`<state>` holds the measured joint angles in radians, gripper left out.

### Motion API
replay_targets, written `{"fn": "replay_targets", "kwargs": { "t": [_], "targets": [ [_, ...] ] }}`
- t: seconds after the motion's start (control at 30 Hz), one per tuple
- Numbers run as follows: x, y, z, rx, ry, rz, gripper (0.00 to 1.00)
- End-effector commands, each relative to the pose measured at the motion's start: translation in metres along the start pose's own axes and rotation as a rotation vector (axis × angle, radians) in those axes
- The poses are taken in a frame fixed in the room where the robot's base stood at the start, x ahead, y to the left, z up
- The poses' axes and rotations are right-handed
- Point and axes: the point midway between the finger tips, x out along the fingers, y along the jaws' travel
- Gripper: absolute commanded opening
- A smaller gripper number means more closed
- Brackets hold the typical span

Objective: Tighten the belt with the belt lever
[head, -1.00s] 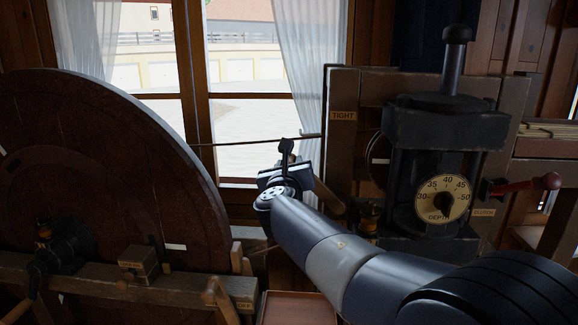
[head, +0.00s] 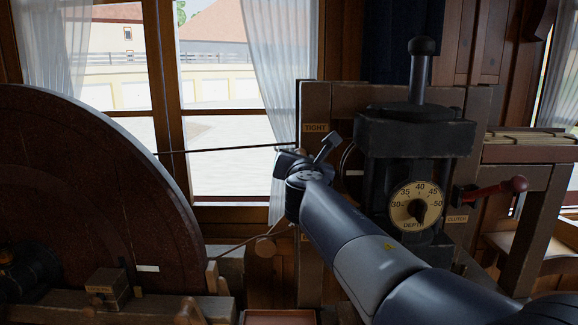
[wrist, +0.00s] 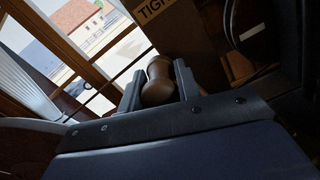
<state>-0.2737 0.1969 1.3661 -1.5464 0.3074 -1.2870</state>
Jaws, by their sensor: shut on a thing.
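My gripper (head: 287,158) is in front of the left edge of the wooden post, just below the TIGHT plate (head: 315,128). In the wrist view, its two fingers are closed on the rounded brown wooden knob of the belt lever (wrist: 157,84). The TIGHT plate also shows above it there (wrist: 153,10). The rest of the lever is hidden behind my gripper and arm in the head view. The belt (head: 225,149) runs as a thin dark line from the large wheel (head: 100,190) to the post, and looks straight along its upper run.
A dark press with a DEPTH dial (head: 416,205) and a red-handled lever (head: 500,190) stands right of my gripper. The window (head: 225,100) is behind. Open space lies between wheel and post.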

Motion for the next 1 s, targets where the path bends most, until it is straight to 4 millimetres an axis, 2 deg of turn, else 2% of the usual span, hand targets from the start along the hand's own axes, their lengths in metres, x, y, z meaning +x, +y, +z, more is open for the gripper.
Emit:
{"fn": "replay_targets", "kwargs": {
  "t": [0.2, 0.63, 0.67, 0.9, 1.0],
  "targets": [
    [0.0, -0.0081, 0.0049, 0.049, -0.002, -0.002, 0.0],
    [0.0, -0.0095, 0.0059, 0.059, -0.002, -0.003, 0.0],
    [0.0, -0.0095, 0.006, 0.059, -0.002, -0.003, 0.34],
    [0.0, -0.009, 0.0052, 0.057, -0.001, -0.002, 0.53],
    [0.0001, -0.0088, 0.0049, 0.056, -0.001, -0.001, 0.53]
  ]
}}
